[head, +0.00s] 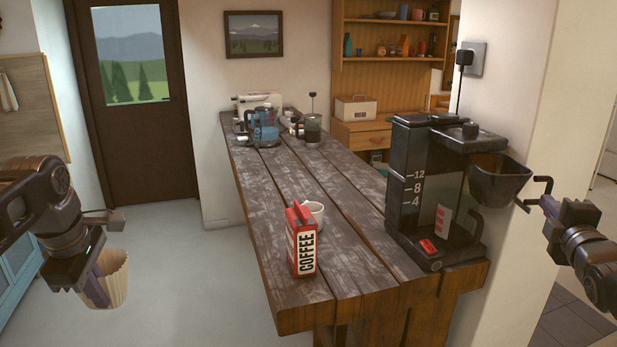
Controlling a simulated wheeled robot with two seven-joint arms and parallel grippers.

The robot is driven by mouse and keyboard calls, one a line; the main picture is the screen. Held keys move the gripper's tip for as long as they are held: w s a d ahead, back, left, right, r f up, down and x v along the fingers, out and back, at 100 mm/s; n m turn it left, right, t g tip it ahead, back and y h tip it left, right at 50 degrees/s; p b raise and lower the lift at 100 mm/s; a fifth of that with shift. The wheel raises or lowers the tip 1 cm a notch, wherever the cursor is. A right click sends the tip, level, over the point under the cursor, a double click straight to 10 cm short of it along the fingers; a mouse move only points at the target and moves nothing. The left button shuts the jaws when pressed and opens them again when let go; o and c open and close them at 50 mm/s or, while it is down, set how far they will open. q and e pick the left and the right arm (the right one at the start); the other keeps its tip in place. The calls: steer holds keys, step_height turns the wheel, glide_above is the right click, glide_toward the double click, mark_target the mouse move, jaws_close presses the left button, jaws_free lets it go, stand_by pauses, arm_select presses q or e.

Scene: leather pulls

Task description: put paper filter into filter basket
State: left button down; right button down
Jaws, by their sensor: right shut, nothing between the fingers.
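The cream, fluted paper filter (116,278) is at the lower left, off the table and over the floor. My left gripper (96,288) is shut on it; its fingers cover part of the filter. The black filter basket (497,181) sticks out to the right of the coffee maker (409,185), high on its side, with a bent handle at its right. Its inside is mostly hidden. My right gripper (549,207) is shut and empty, close beside that handle; I cannot tell whether they touch.
A red coffee package (301,243) and a white mug (313,213) stand on the wooden table (262,210) near its front. A blue-tinted appliance (264,127) and a glass press (312,128) stand at its far end. A wall is right of the coffee maker.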

arm_select(q)
steer(key=shift+r+p, duration=0.3)
steer(key=shift+r, duration=0.2)
arm_select(e)
steer(key=x, duration=0.2)
steer(key=shift+w+d, duration=0.1)
steer(key=shift+w, duration=0.2)
arm_select(q)
steer(key=shift+r+p, duration=0.6)
steer(key=shift+s, duration=0.15)
steer(key=shift+a, duration=0.15)
arm_select(e)
steer(key=w+d, duration=0.1)
steer(key=d, duration=0.5)
steer(key=shift+w, duration=0.15)
steer(key=shift+r, duration=0.15)
